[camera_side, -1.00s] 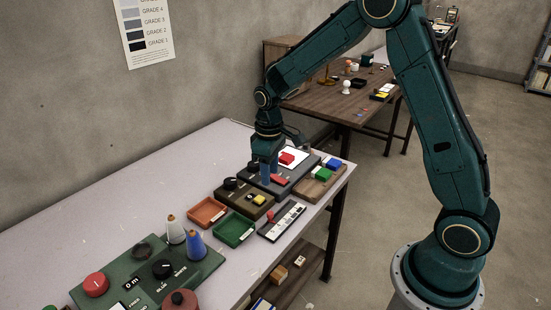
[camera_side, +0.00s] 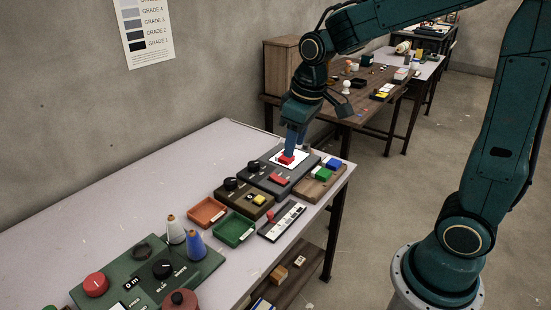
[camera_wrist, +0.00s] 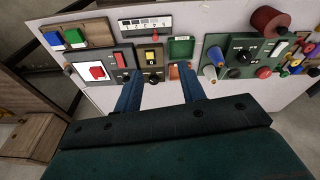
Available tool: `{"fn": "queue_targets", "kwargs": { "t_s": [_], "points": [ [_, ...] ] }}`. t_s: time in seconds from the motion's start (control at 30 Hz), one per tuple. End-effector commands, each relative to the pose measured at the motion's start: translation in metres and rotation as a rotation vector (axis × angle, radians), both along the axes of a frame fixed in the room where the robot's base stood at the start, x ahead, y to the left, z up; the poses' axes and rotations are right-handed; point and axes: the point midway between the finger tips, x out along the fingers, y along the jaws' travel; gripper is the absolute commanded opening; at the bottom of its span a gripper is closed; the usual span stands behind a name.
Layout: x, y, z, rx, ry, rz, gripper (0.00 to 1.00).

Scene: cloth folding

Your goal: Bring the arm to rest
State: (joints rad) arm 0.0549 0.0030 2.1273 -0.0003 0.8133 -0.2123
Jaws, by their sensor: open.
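My gripper (camera_side: 291,146) hangs at the far end of the pale table (camera_side: 110,190). In the side view its blue fingers overlap the white square with a red block (camera_side: 286,160); whether they touch it cannot be told there. In the wrist view my gripper (camera_wrist: 160,80) has its two blue fingers well apart with nothing between them. There the red block (camera_wrist: 97,72) lies to the left of both fingers. My arm reaches in from the right.
A dark panel with a red switch (camera_side: 279,179), a tray with green (camera_side: 323,174) and blue blocks, orange (camera_side: 207,212) and green trays (camera_side: 234,229), and a green control panel (camera_side: 150,270) line the table. A wooden cabinet (camera_side: 282,68) stands behind. The table's left part is clear.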

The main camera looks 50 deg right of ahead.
Motion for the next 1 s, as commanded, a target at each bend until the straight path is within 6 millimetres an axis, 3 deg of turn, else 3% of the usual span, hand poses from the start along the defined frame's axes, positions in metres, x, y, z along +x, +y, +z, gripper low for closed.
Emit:
{"fn": "queue_targets", "kwargs": {
  "t_s": [0.4,0.8,1.0],
  "points": [
    [-0.073,0.01,0.045,0.017,-0.129,-0.062,0.4],
    [-0.142,0.017,0.058,0.046,-0.243,-0.119,0.4],
    [-0.164,0.019,0.057,0.059,-0.282,-0.138,0.4]
  ]
}}
